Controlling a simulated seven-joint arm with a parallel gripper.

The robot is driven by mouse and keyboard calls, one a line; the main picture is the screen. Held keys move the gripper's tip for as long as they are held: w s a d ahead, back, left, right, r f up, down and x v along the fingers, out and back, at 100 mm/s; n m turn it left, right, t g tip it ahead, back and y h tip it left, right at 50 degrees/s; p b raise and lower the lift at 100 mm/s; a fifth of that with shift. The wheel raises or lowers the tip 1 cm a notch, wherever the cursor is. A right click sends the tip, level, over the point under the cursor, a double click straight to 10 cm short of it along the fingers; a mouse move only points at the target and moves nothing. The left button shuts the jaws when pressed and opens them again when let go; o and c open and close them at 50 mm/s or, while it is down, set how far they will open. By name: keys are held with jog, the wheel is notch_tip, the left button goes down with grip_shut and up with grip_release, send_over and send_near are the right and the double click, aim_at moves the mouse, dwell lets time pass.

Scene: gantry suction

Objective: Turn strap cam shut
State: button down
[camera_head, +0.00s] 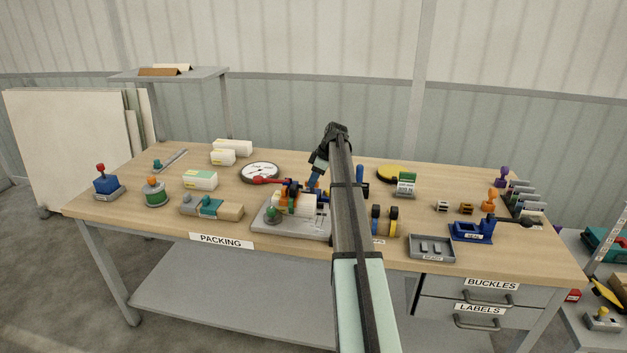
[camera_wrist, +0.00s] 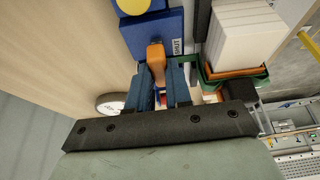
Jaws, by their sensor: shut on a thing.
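In the wrist view, the strap cam's orange lever (camera_wrist: 156,58) stands between my gripper's two blue fingers (camera_wrist: 158,84). My gripper is shut on it. The lever lies against a blue block (camera_wrist: 140,38) with a white label reading SHUT (camera_wrist: 178,47) on its right side. In the head view, my gripper (camera_head: 312,183) reaches down at the back of a grey fixture plate (camera_head: 300,230). The plate carries white cartons (camera_head: 294,204) and green and orange parts. The lever in the grip cannot be made out there, and my arm hides the plate's right side.
A white round dial (camera_head: 259,171) stands behind the fixture, with a red-handled tool (camera_head: 268,181) in front. A grey tray (camera_head: 432,248) and blue stand (camera_head: 472,232) are right. Bare tabletop lies at front left.

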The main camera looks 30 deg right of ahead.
jog(key=c, duration=1)
grip_release()
jog(key=shift+c, duration=0.2)
jog(key=v, duration=1.3)
jog(key=shift+r, duration=0.4)
jog(key=shift+s, duration=0.1)
